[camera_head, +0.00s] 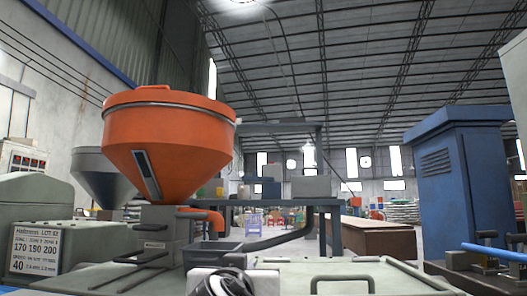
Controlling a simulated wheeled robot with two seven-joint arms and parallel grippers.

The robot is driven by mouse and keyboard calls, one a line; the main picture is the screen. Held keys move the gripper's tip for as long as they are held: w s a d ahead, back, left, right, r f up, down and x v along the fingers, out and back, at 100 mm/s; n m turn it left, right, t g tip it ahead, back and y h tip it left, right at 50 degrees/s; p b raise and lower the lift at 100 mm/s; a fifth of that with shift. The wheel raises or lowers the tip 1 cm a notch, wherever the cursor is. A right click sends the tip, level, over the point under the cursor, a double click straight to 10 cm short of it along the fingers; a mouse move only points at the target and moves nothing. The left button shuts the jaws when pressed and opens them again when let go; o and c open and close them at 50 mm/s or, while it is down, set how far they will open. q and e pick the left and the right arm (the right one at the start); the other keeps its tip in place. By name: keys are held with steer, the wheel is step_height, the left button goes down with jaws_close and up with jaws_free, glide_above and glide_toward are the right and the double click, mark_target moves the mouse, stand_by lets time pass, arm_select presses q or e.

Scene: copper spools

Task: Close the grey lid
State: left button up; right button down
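A broad grey-green panel (280,274) with a dark bar handle (343,277) lies low in front of me, cut off by the bottom edge. It may be the grey lid, but I cannot tell for sure, nor whether it is open or shut. A white and black part (222,284) shows at the bottom centre; I cannot tell what it is. Neither of my grippers can be made out in this view.
A large orange hopper (168,140) rises on a grey machine neck at left. A dark open tray (212,251) sits beside it. A grey-green box (80,243) with a number sign stands left, a blue cabinet (462,190) right. A blue bar (495,252) lies lower right.

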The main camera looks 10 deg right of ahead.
steer(key=shift+s+f+b, duration=0.1)
steer(key=shift+f+b, duration=0.25)
steer(key=shift+f, duration=0.55)
arm_select(q)
steer(key=shift+w+d+r+h, duration=0.1)
steer(key=shift+d+r+h, duration=0.2)
steer(key=shift+d+r, duration=0.15)
steer(key=shift+a+r, duration=0.1)
